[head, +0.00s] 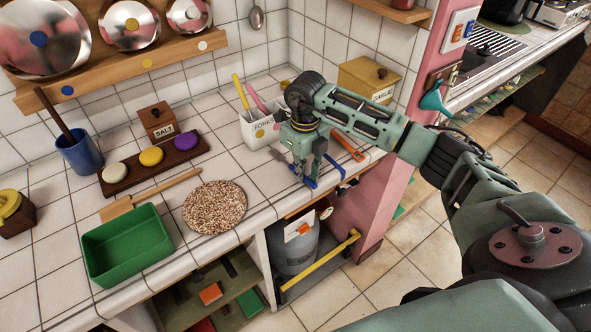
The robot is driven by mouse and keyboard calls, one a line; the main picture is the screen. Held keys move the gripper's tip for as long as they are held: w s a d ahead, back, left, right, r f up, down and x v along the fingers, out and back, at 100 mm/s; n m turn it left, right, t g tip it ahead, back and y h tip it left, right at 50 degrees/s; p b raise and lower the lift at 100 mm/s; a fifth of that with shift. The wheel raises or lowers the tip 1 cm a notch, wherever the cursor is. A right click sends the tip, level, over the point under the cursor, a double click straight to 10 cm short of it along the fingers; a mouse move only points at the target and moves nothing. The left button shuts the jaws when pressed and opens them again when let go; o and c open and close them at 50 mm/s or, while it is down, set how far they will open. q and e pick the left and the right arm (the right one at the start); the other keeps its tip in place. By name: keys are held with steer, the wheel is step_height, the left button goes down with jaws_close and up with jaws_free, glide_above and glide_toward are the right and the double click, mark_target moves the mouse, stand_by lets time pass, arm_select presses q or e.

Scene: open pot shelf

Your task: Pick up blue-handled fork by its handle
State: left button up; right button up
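My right gripper (309,174) points down at the counter's front right, coming in from the right. Blue pieces show at its fingertips and just right of them; they look like the handle of the blue-handled fork (334,166). The gripper hides part of the fork, and I cannot tell whether the fingers are closed on the handle. A white box labelled FORKS (256,133) stands behind and left of the gripper, with yellow and pink handles sticking up. My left gripper is not in view.
An orange-handled utensil (347,147) lies just right of the gripper. A round speckled mat (214,207) and green tray (127,246) lie to the left. A GARLIC box (367,82) stands behind. The counter's front edge is close below the gripper.

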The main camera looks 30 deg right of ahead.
jaws_close()
steer(key=shift+r, duration=0.1)
